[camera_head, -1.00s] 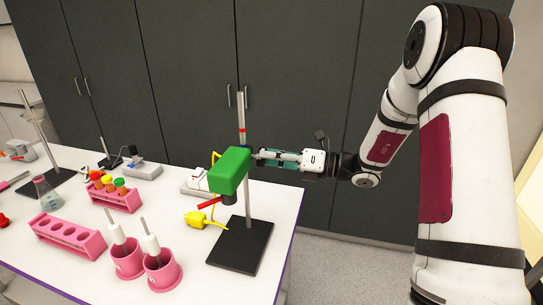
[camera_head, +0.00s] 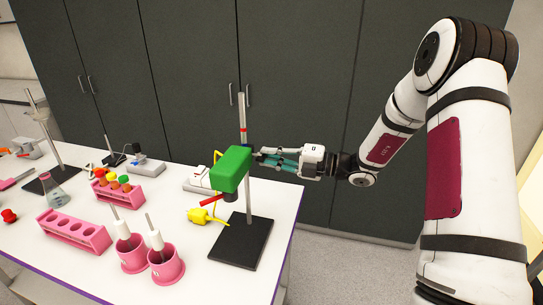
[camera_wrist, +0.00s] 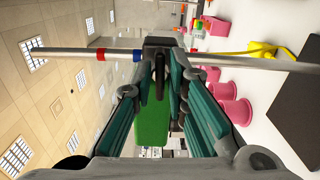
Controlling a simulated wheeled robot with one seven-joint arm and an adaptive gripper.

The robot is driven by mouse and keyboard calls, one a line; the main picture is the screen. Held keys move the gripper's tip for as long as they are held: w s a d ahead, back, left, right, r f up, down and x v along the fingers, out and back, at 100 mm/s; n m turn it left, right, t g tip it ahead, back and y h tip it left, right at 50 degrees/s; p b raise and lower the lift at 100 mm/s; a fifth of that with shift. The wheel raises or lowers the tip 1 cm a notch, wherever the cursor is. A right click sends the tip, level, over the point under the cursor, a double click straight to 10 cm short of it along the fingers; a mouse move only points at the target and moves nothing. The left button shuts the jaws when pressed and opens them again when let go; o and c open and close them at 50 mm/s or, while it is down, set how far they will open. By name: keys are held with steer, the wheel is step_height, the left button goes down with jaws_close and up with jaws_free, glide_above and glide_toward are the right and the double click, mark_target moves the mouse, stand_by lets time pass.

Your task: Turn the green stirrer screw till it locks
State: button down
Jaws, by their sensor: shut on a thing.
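The green stirrer (camera_head: 230,167) is a green block held on an upright metal rod (camera_head: 242,120) over a black base plate (camera_head: 242,243). My gripper (camera_head: 257,156) reaches in from the right, with its fingertips at the rod side of the stirrer. In the wrist view the green stirrer (camera_wrist: 152,125) shows between my teal fingers. A dark screw piece (camera_wrist: 159,68) sits between the fingertips, and my gripper is shut on it. The rod (camera_wrist: 230,60) crosses the wrist view near the fingertips. The screw is hidden in the head view, and its tightness cannot be seen.
Two pink holders (camera_head: 166,266) with rod-like tools stand left of the base. A yellow plug (camera_head: 209,216) and a white device (camera_head: 199,180) lie beside the stand. Pink racks (camera_head: 75,232) and a flask (camera_head: 52,193) are farther left. Free space lies right of the table.

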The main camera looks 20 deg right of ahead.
steer(key=shift+m, duration=0.4)
steer(key=c, duration=1.7)
jaws_free()
steer(key=shift+o, duration=0.2)
steer(key=v, duration=1.2)
steer(key=shift+a, duration=0.1)
